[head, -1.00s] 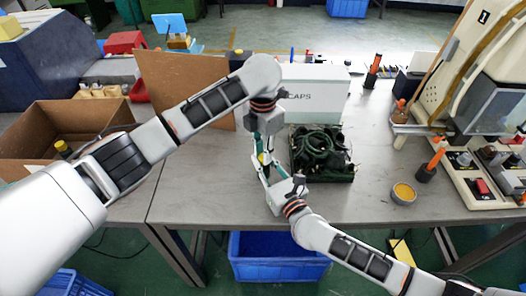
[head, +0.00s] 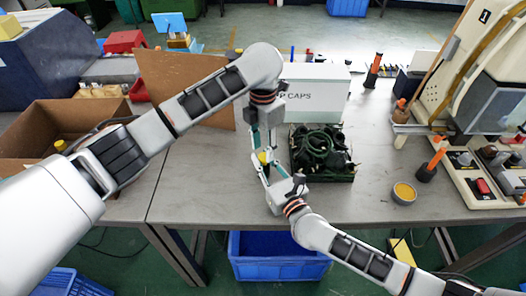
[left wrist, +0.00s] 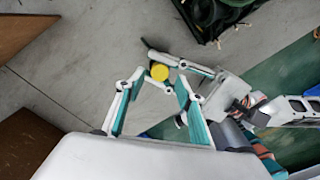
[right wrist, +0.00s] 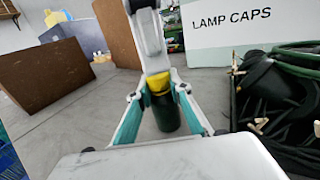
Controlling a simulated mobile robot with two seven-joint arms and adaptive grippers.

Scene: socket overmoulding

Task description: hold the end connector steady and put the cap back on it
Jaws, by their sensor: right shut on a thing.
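The end connector (right wrist: 165,112) is a dark upright cylinder in the right wrist view. A round yellow piece that looks like the cap (right wrist: 159,82) is on its top; I cannot tell how tightly it sits. My right gripper (right wrist: 162,98) is shut on the connector and holds it from the side. From above, the yellow cap (left wrist: 159,72) shows as a disc in the left wrist view. My left gripper (left wrist: 160,80) has its fingers spread, pointing down around or just above the cap. In the head view, the yellow cap (head: 263,157) shows between the two grippers.
A tray of dark green cables and parts (head: 322,178) stands just right of the grippers. The white box marked LAMP CAPS (head: 325,92) is behind it. A cardboard box (head: 30,165) is at the left. Bare grey tabletop (head: 200,190) lies left of the grippers.

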